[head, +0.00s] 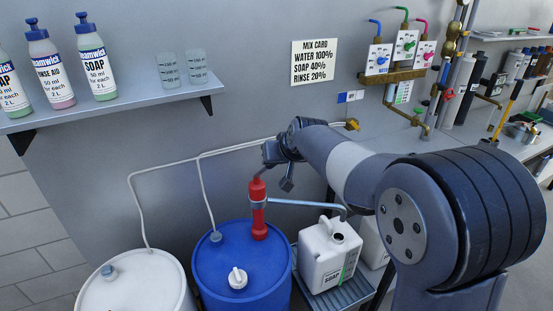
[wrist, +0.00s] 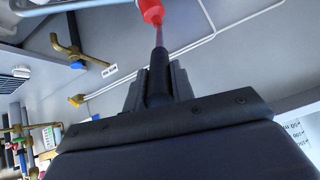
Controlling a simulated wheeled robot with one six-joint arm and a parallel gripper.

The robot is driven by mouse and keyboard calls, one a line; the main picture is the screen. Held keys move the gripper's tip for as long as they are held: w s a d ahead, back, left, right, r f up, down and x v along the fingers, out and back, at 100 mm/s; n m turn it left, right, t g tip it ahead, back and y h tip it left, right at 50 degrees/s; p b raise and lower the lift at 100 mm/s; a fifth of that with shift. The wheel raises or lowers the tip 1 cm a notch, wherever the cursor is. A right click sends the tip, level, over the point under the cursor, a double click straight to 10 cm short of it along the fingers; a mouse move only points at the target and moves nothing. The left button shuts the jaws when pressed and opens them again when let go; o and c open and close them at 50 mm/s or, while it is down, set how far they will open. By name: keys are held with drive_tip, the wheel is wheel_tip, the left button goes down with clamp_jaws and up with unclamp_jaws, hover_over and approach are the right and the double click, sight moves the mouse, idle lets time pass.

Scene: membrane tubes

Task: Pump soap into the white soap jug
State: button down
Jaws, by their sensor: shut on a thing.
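A red hand pump (head: 258,209) stands upright on the blue drum (head: 215,285). Its grey spout (head: 300,203) reaches right to above the white soap jug (head: 327,262). The jug is labelled SOAP, has an open mouth and stands on a slatted grey stand beside the drum. My gripper (head: 275,153) is above the pump, shut on the dark pump handle (wrist: 158,65). In the wrist view the handle lies between the fingers (wrist: 157,88), with the pump's red top beyond it. I cannot see any soap flowing or the level in the jug.
A white drum (head: 135,285) stands left of the blue one, with white hoses rising from both. A wall shelf (head: 120,112) above holds soap and rinse bottles and two clear cups. A mix card (head: 315,63) and valves hang behind my arm. Another white jug (head: 373,243) is partly hidden.

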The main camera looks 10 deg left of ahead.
drive_tip(key=c, duration=1.2)
unclamp_jaws()
drive_tip(key=b+v, duration=0.2)
drive_tip(key=v, duration=0.8)
drive_tip(key=shift+s+r, duration=0.2)
drive_tip(key=shift+r, duration=0.15)
drive_tip(key=shift+d, duration=0.1)
